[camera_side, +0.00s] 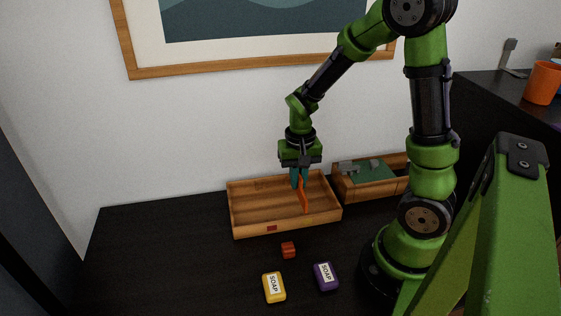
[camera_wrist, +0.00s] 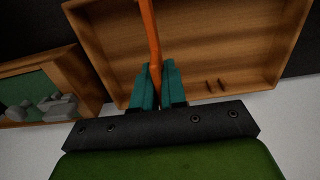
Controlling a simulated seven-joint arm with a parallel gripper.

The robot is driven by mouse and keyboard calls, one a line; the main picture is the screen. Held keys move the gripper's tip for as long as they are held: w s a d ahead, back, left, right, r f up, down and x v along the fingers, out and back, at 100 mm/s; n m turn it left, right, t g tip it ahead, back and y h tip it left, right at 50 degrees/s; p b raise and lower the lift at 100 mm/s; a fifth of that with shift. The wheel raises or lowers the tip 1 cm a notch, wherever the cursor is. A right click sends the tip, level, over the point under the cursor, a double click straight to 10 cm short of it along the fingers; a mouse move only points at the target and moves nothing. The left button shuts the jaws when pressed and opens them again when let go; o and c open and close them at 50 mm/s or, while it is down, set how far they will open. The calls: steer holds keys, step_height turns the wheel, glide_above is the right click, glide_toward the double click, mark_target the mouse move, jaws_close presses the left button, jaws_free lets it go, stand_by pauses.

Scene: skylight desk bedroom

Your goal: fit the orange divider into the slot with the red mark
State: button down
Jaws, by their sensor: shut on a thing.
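The orange divider (camera_side: 304,196) is a thin upright plate. My gripper (camera_side: 299,180) is shut on it with teal fingers, over the right part of the wooden tray (camera_side: 238,226). A small red mark (camera_side: 271,228) is on the tray's front wall, left of the divider. In the wrist view the divider (camera_wrist: 150,30) runs away from between my fingertips (camera_wrist: 158,82), across the tray (camera_wrist: 95,50). A pair of short dark ribs (camera_wrist: 216,85) shows inside the tray near the wall, right of the divider there. I cannot tell whether the divider touches the tray floor.
A wooden box (camera_side: 345,187) with a green inside and grey items stands close to the tray's right. A small red block (camera_side: 288,250), a yellow soap (camera_side: 274,287) and a purple soap (camera_side: 326,276) lie in front. The desk's left side is clear.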

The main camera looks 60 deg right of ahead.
steer(key=shift+r, duration=1.95)
steer(key=w+a+r, duration=0.3)
steer(key=w+a, duration=0.3)
steer(key=shift+f, duration=2.8)
steer(key=shift+f, duration=2.1)
steer(key=c, duration=1.1)
jaws_free()
